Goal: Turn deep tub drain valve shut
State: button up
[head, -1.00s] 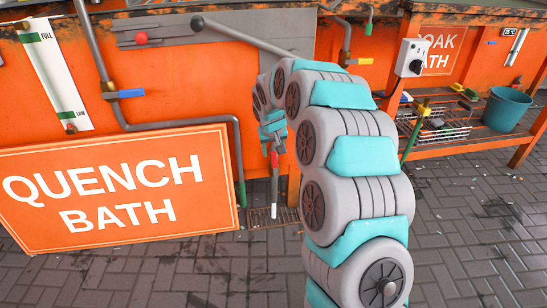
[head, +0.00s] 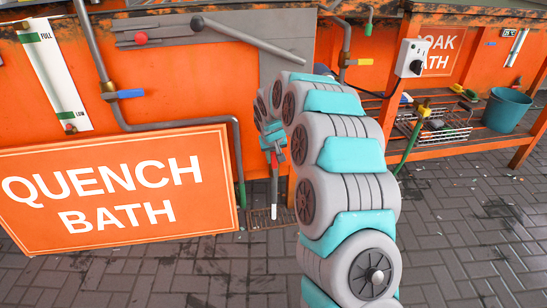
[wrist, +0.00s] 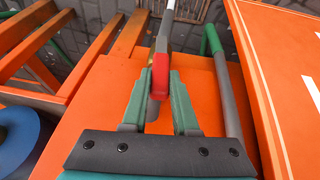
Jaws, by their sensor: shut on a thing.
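A red valve lever (head: 274,159) sits on a grey drain pipe that ends in a pale tip (head: 274,212) above a floor grate (head: 262,218). My gripper (head: 272,136) is at this lever, low in front of the orange tub (head: 170,85). In the wrist view the red lever (wrist: 160,76) is between the green fingertips of my gripper (wrist: 160,90), shut on it. The lever looks roughly in line with the pipe, but its exact angle is hard to tell. The valve body is mostly hidden by my fingers.
A QUENCH BATH sign (head: 120,190) stands close on the left. A grey pipe with a green end (head: 241,192) runs beside the gripper. A blue lever (head: 130,94) and a yellow lever (head: 365,62) are higher up. A rack and teal bucket (head: 507,110) stand right.

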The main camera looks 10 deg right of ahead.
grip_shut()
jog(key=shift+w, duration=0.1)
dwell(0.9)
